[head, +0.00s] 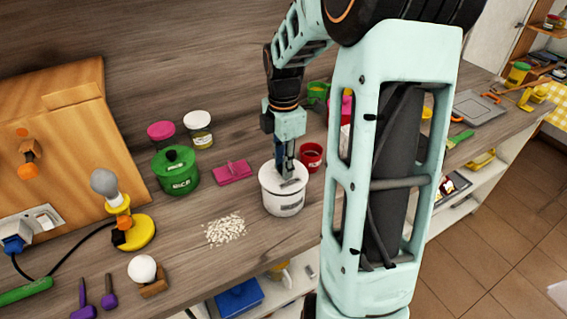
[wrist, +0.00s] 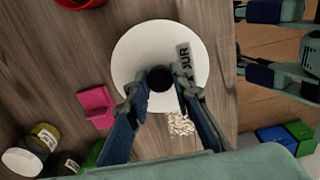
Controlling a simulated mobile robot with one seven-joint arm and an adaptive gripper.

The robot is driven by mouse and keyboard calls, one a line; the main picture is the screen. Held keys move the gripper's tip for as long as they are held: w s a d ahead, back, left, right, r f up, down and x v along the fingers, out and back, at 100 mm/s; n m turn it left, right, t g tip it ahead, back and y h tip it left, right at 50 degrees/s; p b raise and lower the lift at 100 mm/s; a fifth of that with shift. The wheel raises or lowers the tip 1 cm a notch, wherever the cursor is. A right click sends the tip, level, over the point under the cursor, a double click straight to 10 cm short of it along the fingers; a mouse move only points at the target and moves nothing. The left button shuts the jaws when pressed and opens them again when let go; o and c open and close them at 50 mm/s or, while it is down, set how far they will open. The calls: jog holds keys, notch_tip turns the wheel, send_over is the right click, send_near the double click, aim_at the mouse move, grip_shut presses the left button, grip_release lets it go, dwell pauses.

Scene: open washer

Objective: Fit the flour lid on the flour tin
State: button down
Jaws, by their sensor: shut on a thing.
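The flour tin (head: 284,203) is a white round tin standing upright near the front edge of the wooden counter. The white flour lid (head: 270,180) is at the top of the tin, lined up over it; I cannot tell whether it is fully seated. In the wrist view the lid (wrist: 135,50) is a white disc with a dark round knob (wrist: 160,77) and a label partly reading "UR". My gripper (head: 286,174) points down and is shut on the lid's knob. The lid hides the tin's mouth. In the wrist view my gripper (wrist: 158,84) has a finger on each side of the knob.
A red tin (head: 311,157) stands close behind the flour tin to the right. Spilled white grains (head: 225,230) lie left of the flour tin. The counter's front edge is close.

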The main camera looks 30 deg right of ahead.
jog(key=shift+f+b, duration=0.35)
jog(key=shift+f, duration=0.35)
jog(key=c, duration=1.6)
grip_release()
jog(key=shift+c, duration=0.8)
notch_tip(320, 180, up, 6)
jog(key=p, duration=0.5)
